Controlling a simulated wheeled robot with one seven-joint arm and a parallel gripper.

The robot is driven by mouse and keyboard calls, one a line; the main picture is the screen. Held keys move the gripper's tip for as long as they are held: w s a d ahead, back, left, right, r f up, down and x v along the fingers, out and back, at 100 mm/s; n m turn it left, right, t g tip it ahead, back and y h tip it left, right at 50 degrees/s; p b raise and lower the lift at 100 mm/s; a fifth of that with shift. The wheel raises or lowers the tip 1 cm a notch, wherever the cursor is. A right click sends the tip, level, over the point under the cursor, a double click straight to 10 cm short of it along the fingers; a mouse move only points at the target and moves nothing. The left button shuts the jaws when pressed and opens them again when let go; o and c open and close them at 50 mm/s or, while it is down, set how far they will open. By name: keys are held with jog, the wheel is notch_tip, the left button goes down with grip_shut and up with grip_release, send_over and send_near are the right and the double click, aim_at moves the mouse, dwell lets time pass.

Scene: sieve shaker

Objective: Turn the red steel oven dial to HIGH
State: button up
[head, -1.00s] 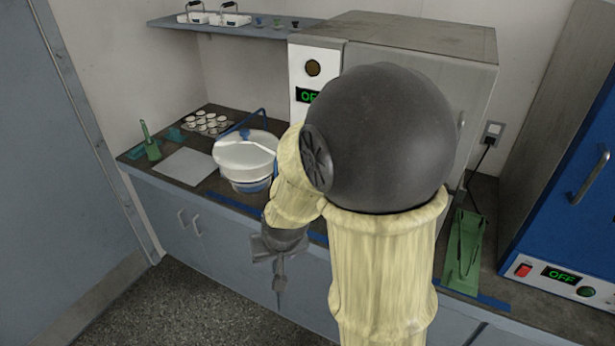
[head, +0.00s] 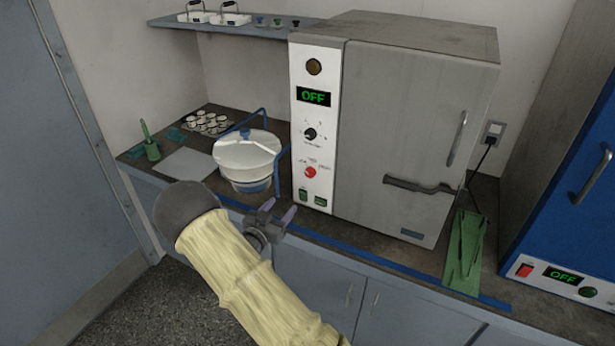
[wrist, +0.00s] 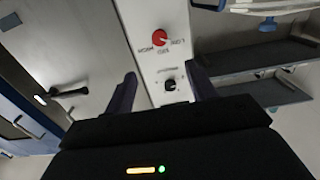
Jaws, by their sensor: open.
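The steel oven (head: 415,130) stands on the counter with a white control panel at its left side. The red dial (head: 310,172) is low on the panel, with small labels around it; its pointer is too small to read. My gripper (head: 278,210) is open and empty, in front of the panel, lower and to the left of the red dial, and apart from it. In the wrist view the panel appears upside down, with the red dial (wrist: 159,38) beyond the open fingers (wrist: 163,80) and the black dial (wrist: 170,85) between them.
A display reading OFF (head: 313,97) sits above the black dial. A white lidded vessel in a blue frame (head: 277,170) stands close left of the panel.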

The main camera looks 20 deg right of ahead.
aim_at(309, 174)
jog(key=shift+d, duration=0.1)
jog(key=p+x, duration=0.4)
jog(key=x, duration=1.3)
jog(key=shift+w+d+p, duration=0.15)
jog(key=shift+p, duration=0.2)
jog(key=c, duration=1)
